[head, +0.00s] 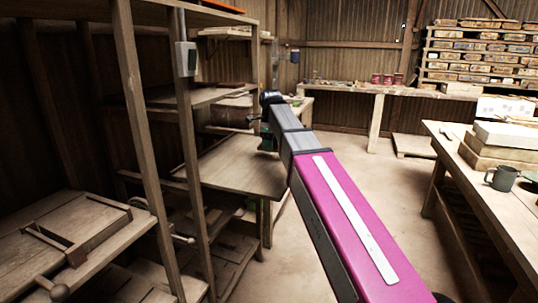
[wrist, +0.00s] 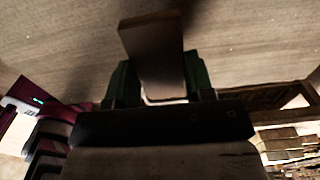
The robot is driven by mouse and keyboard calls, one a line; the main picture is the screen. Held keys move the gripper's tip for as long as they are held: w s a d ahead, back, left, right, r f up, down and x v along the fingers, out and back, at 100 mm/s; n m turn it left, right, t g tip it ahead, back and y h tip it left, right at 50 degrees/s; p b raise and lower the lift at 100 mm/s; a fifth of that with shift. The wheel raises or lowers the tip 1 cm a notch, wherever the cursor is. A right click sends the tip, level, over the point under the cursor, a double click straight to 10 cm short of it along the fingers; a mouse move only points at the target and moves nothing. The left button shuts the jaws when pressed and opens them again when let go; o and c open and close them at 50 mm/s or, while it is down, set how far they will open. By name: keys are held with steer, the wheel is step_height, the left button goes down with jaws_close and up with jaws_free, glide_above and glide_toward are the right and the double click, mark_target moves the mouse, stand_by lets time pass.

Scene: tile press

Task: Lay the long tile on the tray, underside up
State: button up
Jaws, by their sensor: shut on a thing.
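A brown, slab-shaped tile (wrist: 152,45) is in my gripper (wrist: 158,80) in the wrist view, between its two green fingers. The tile points away from the palm, over a pale wood-grained surface. Which face of it is the underside I cannot tell. In the head view my gripper (head: 266,141) is small and dark at the far end of my magenta arm, by the wooden bench (head: 243,168) in the middle; the tile cannot be made out there. I cannot pick out the tray with certainty in either view.
A wooden frame (head: 95,238) with knobbed handles lies on the lower left bench. Shelf posts (head: 143,130) stand left of my arm. A table at right holds a dark mug (head: 502,178) and pale blocks (head: 505,135). The floor (head: 340,160) between is clear.

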mark_target(270, 160)
steer(key=shift+f, duration=2.05)
steer(key=shift+f, duration=0.2)
steer(key=o, duration=1.1)
steer(key=shift+c, duration=0.2)
steer(key=shift+r, duration=0.1)
step_height(270, 160, up, 12)
steer(key=shift+r, duration=0.15)
